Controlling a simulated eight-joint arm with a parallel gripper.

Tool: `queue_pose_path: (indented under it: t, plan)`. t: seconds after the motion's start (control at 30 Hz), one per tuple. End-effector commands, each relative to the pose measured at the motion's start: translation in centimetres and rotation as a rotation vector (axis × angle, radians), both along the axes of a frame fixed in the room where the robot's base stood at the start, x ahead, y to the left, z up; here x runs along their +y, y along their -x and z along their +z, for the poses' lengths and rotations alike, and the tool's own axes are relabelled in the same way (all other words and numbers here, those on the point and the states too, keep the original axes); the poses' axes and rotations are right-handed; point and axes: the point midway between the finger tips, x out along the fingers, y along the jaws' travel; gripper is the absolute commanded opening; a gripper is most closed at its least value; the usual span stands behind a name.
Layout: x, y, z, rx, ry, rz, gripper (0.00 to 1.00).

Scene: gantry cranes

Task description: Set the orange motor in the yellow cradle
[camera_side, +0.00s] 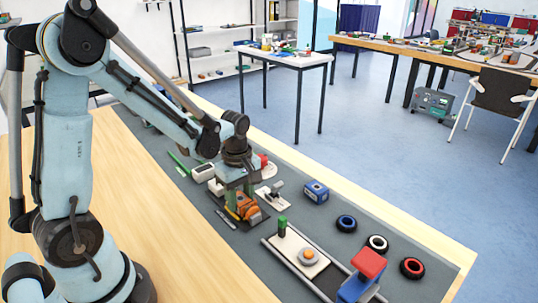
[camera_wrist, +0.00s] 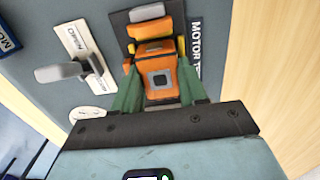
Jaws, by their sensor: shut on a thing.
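The orange motor (camera_wrist: 152,58) has a grey square plate on top and a grey end. The green fingers of my gripper (camera_wrist: 158,86) are shut on it, one on each side. In the side view my gripper (camera_side: 236,190) points down over the orange motor (camera_side: 245,208), low above the grey mat. Small parts of the yellow cradle (camera_wrist: 182,48) show beside the motor, over a dark plate. The motor hides most of the cradle. I cannot tell whether the motor rests fully in it.

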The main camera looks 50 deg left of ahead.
Motion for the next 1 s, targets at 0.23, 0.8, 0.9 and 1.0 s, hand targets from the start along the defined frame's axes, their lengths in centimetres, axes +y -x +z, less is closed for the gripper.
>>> queue_pose_path:
  t: [0.23, 0.8, 0.9, 1.0]
  plan:
    - [0.0, 0.0, -0.2, 0.000, 0.000, 0.000, 0.15]
    - [0.0, -0.2, -0.1, -0.006, 0.001, -0.001, 0.72]
    - [0.0, -0.3, 0.4, -0.006, 0.001, -0.001, 0.72]
    - [0.0, -0.3, 1.2, -0.006, 0.001, -0.001, 0.72]
